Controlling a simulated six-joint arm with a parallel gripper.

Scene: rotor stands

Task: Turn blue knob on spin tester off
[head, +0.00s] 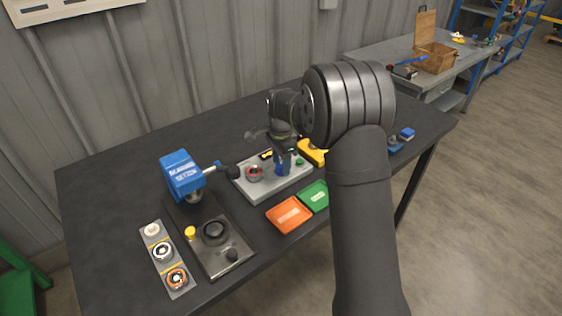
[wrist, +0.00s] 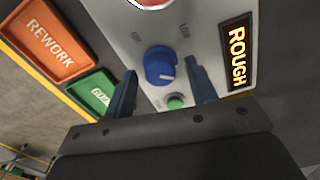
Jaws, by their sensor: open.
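The spin tester is a light grey box (head: 243,187) on the dark table, with its panel (wrist: 202,22) filling the middle of the wrist view. The blue knob (wrist: 160,66) sits on that panel with a pale pointer mark on its right side. In the head view the blue knob (head: 279,170) is partly hidden under my gripper. My gripper (wrist: 163,82) is open, with one finger left of the knob and one right of it. Whether the fingers touch the knob cannot be told. A green button (wrist: 174,102) sits just below the knob.
Orange (head: 289,215) and green (head: 315,196) trays lie in front of the tester. A blue-headed press (head: 183,175) stands to its left, with its black handle close to the tester. A yellow-handled tool (head: 311,152) lies behind right. The table's left back is clear.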

